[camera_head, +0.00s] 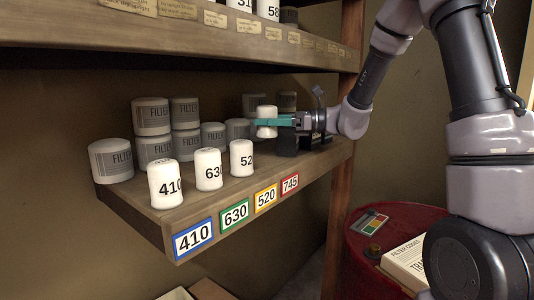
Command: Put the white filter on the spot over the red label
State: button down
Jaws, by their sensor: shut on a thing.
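My gripper (268,122) has teal fingers and reaches in from the right, above the shelf's right part. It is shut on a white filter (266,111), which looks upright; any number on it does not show. The red label (290,183) reads 745 and sits on the shelf's front edge, rightmost in a row of labels. The held filter is behind and left of the red label in the picture. I cannot tell how far its bottom is above the shelf board.
White filters marked 410 (165,185), 630 (208,169) and 520 (241,158) stand along the front of the shelf (225,192). Several grey filter cans (151,117) stand behind. An upper shelf (180,40) hangs above. A red drum (405,218) stands below right.

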notch_tip(320, 180, down, 8)
jog(key=shift+r, duration=0.25)
jog(key=shift+f, duration=0.1)
grip_release()
jog(key=shift+f, duration=0.1)
